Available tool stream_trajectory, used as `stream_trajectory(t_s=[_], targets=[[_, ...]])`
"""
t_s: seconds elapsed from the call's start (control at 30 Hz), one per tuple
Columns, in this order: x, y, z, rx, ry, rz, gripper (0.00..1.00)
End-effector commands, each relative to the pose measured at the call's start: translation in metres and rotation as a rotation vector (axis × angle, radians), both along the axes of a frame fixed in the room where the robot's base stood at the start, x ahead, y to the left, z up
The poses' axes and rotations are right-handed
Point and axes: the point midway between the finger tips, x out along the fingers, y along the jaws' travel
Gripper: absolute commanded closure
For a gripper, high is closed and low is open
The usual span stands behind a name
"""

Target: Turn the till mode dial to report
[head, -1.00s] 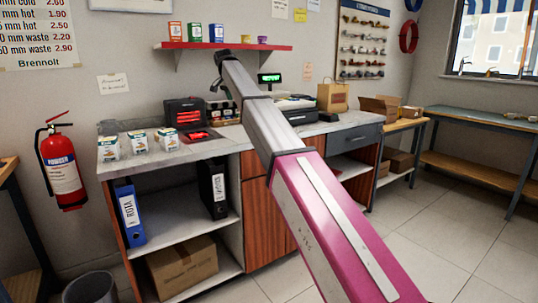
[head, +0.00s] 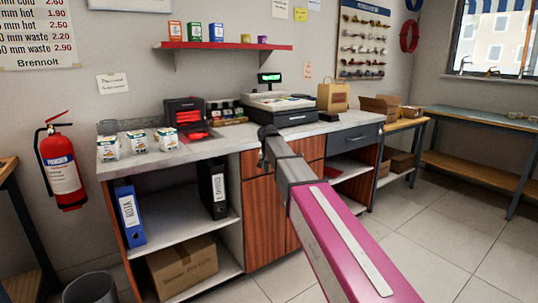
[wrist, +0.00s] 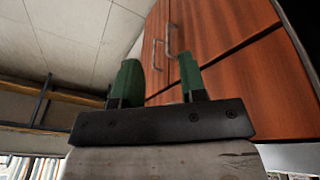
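The till (head: 283,110) stands on the counter, a pale-topped machine with a dark base and a lit green display (head: 270,78) on a post. Its mode dial is too small to make out in the head view and does not show in the wrist view. My arm's far end is at the counter's front edge, in front of and below the till. In the wrist view my gripper (wrist: 160,74) has its two green fingers apart with nothing between them. It faces the wooden cabinet doors (wrist: 220,30). The head view does not show the fingers clearly.
A paper bag (head: 333,97) stands at the till's right. A red shelf (head: 225,46) hangs above. Open floor lies at the right.

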Motion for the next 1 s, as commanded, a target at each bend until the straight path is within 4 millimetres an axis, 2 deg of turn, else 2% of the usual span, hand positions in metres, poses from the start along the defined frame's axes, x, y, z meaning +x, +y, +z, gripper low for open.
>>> stream_trajectory(t_s=[0.03, 0.2, 0.37, 0.5, 0.7, 0.8, 0.9, 1.0], targets=[[-0.025, -0.018, -0.027, 0.002, 0.018, 0.013, 0.62], [-0.078, -0.062, -0.095, 0.015, 0.067, 0.066, 0.62], [-0.136, -0.098, -0.151, 0.034, 0.108, 0.114, 0.62], [-0.190, -0.127, -0.192, 0.053, 0.143, 0.150, 0.62], [-0.266, -0.157, -0.237, 0.084, 0.181, 0.200, 0.62], [-0.294, -0.167, -0.250, 0.098, 0.192, 0.216, 0.62], [-0.311, -0.172, -0.259, 0.105, 0.200, 0.229, 0.62], [-0.318, -0.175, -0.262, 0.110, 0.202, 0.235, 0.62]])
